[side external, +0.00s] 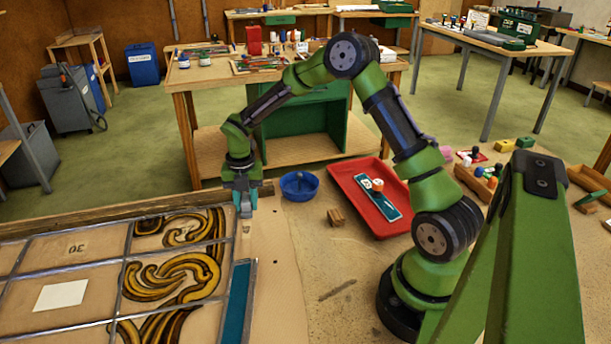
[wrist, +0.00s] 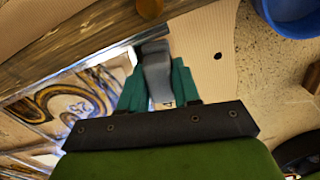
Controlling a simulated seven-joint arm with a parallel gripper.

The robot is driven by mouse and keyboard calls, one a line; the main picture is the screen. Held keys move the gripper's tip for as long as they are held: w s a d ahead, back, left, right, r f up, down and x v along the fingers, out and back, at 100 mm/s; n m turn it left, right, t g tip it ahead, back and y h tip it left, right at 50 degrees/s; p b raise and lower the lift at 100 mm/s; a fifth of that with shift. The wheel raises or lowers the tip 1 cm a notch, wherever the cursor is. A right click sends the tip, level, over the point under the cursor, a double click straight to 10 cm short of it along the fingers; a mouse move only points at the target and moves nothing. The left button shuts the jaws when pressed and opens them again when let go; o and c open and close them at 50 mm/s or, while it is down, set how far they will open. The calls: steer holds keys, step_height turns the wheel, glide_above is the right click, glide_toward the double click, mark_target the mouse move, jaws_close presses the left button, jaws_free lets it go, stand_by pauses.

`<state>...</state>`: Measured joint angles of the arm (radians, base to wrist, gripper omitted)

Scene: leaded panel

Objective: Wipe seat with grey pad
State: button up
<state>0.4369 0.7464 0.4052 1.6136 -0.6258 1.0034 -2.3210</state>
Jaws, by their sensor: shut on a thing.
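My gripper (side external: 245,200) is at the far right corner of the leaded panel (side external: 120,262), pointing down. In the wrist view its teal fingers (wrist: 158,88) are shut on the grey pad (wrist: 156,70). The pad's lower end (side external: 246,211) shows below the fingers in the side view; I cannot tell whether it touches the surface. The panel has lead strips, brown and gold scroll pieces and plain pale cells, some with printed numbers. I cannot tell which cell is the seat.
A blue bowl (side external: 299,186) stands right of my gripper, with a small wooden block (side external: 336,217) nearby. A red tray (side external: 345,183) holds a teal strip and small items. A white sheet (side external: 61,296) lies on the panel; a teal piece (side external: 235,305) lies along its right edge.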

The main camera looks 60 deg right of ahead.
mark_target(246, 252)
steer(key=shift+s+a+f, duration=0.1)
steer(key=shift+s+a, duration=1.25)
steer(key=shift+a, duration=0.55)
steer(key=shift+s+a+r, duration=0.1)
steer(key=shift+s+a, duration=1.2)
steer(key=shift+a, duration=0.6)
steer(key=shift+s+a+f, duration=0.1)
steer(key=shift+s+a, duration=1.25)
steer(key=shift+a, duration=0.55)
steer(key=shift+w+d+r, duration=0.1)
steer(key=shift+r, duration=1.45)
steer(key=shift+w+r, duration=0.1)
steer(key=shift+r, duration=1.45)
steer(key=shift+c, duration=0.4)
step_height(246, 252, up, 3)
